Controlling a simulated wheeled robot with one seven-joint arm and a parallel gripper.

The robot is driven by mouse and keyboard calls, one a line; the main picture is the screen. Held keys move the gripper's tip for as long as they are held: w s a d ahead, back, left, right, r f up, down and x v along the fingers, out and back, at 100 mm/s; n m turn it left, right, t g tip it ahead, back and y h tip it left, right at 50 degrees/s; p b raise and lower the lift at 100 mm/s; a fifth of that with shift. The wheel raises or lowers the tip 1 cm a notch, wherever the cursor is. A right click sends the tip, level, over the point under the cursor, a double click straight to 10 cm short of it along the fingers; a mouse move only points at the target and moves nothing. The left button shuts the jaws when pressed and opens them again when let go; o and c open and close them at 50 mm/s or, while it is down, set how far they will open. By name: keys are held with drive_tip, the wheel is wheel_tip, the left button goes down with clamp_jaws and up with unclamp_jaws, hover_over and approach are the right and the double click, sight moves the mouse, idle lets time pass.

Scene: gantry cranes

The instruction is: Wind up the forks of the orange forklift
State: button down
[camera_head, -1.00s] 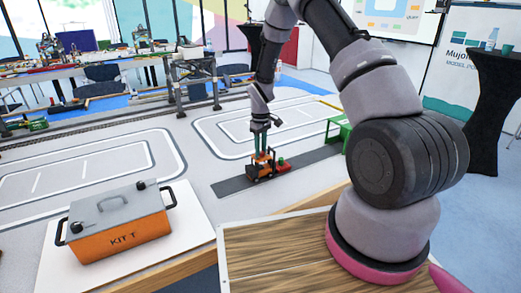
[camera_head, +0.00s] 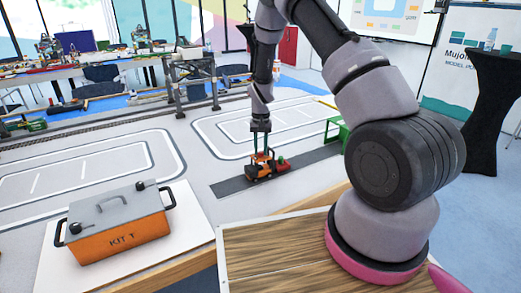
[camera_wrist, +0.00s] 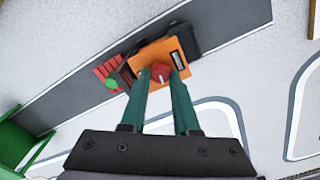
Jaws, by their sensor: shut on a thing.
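The orange forklift (camera_head: 257,167) stands on a dark grey strip on the table. In the wrist view its orange top (camera_wrist: 148,57) carries a round red knob (camera_wrist: 161,71). My gripper (camera_head: 260,148) reaches down from above, and its two green fingers (camera_wrist: 161,85) are shut on the red knob, one on each side. Beside the forklift is a red slatted load (camera_head: 283,165) with a green round piece (camera_wrist: 112,84) on it. The forks are too small or hidden to make out.
The dark strip (camera_head: 227,187) runs towards a green stand (camera_head: 337,131). White track outlines lie on the pale table around it. An orange KIT T box (camera_head: 119,232) stands at the front left on a white board. A gantry (camera_head: 193,83) stands behind.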

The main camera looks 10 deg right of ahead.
sight(261, 152)
drive_tip(key=shift+m, duration=0.6)
drive_tip(key=c, duration=0.6)
unclamp_jaws()
drive_tip(key=shift+c, duration=0.2)
wheel_tip(261, 152, up, 11)
